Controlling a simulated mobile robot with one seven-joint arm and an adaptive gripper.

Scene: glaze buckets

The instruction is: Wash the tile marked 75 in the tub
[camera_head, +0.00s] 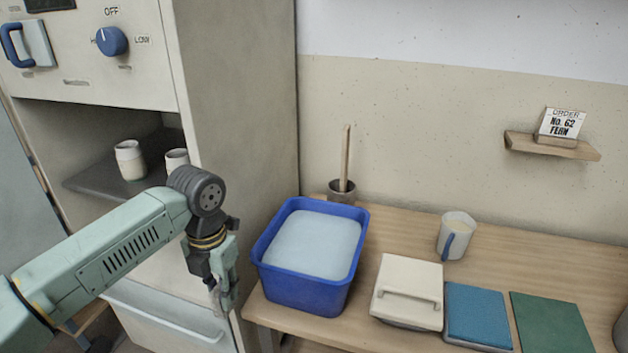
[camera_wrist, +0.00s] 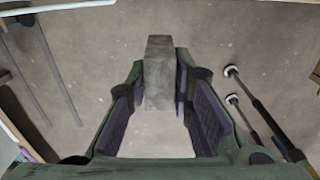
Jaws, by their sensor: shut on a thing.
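My gripper (camera_head: 222,298) hangs pointing down, left of the tub and in front of the cabinet, apart from the tub. In the wrist view my gripper (camera_wrist: 160,95) is shut on a grey, narrow block-like piece (camera_wrist: 160,60), seen end-on between the two finger pads. No number shows on it, so I cannot tell whether it is the tile marked 75. The blue tub (camera_head: 300,292) stands on the left end of the wooden table and holds pale blue water (camera_head: 314,245).
Right of the tub are a white lidded box (camera_head: 408,285), a blue pad (camera_head: 478,315), a green pad (camera_head: 552,325) and a mug (camera_head: 456,235). A pot with a stick (camera_head: 343,190) stands behind. The cabinet (camera_head: 235,100) is at left, with white cups (camera_head: 130,160) inside.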

